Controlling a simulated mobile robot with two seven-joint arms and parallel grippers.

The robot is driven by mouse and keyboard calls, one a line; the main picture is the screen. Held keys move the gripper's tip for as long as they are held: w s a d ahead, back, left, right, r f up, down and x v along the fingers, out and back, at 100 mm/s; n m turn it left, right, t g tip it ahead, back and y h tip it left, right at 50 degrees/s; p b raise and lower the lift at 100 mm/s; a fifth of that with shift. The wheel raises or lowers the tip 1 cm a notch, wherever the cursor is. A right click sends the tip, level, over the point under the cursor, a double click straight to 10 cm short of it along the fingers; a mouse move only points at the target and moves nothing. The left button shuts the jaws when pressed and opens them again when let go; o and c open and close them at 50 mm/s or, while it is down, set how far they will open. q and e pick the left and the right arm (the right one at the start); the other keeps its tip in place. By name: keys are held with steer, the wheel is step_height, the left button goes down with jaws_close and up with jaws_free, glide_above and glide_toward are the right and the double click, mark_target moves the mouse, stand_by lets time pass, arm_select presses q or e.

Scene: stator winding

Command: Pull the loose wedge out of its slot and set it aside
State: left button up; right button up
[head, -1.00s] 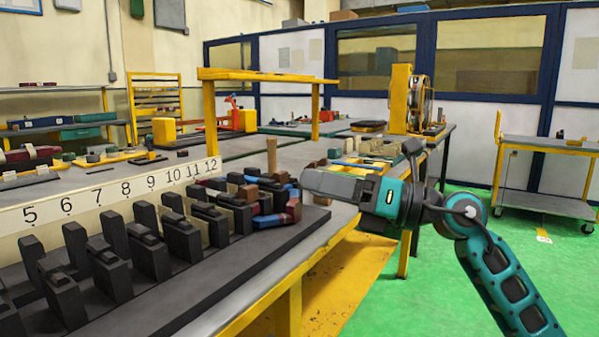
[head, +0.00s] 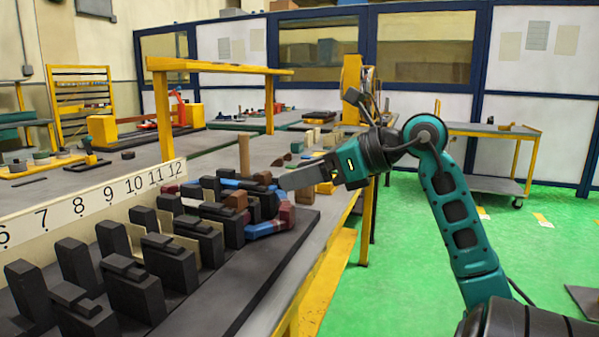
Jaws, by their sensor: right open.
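A tan wooden wedge (head: 244,156) stands upright, well above the dark blocks at the far end of the slotted stator model, near the number 12. The blocks around it hide its lower end, so I cannot tell how deep it sits. The black stator base (head: 262,262) runs along the table edge, with a numbered white strip (head: 90,203) behind its slots. My right gripper (head: 282,184) is open, to the right of the wedge and apart from it, pointing left at about the height of the block tops. Its fingers are seen side-on. My left gripper is out of view.
Red and blue coil pieces (head: 268,226) lie at the stator's far end, just below my right gripper. A yellow overhead frame (head: 215,66) stands behind. A yellow-framed cart (head: 490,131) stands at the right. Green floor is clear between table and cart.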

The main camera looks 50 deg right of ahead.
mark_target(241, 193)
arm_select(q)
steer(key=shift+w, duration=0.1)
arm_select(e)
steer(key=x, duration=1.3)
steer(key=shift+c, duration=0.2)
steer(key=c, duration=1.1)
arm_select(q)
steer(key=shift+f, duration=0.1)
arm_select(e)
steer(key=shift+f, duration=0.1)
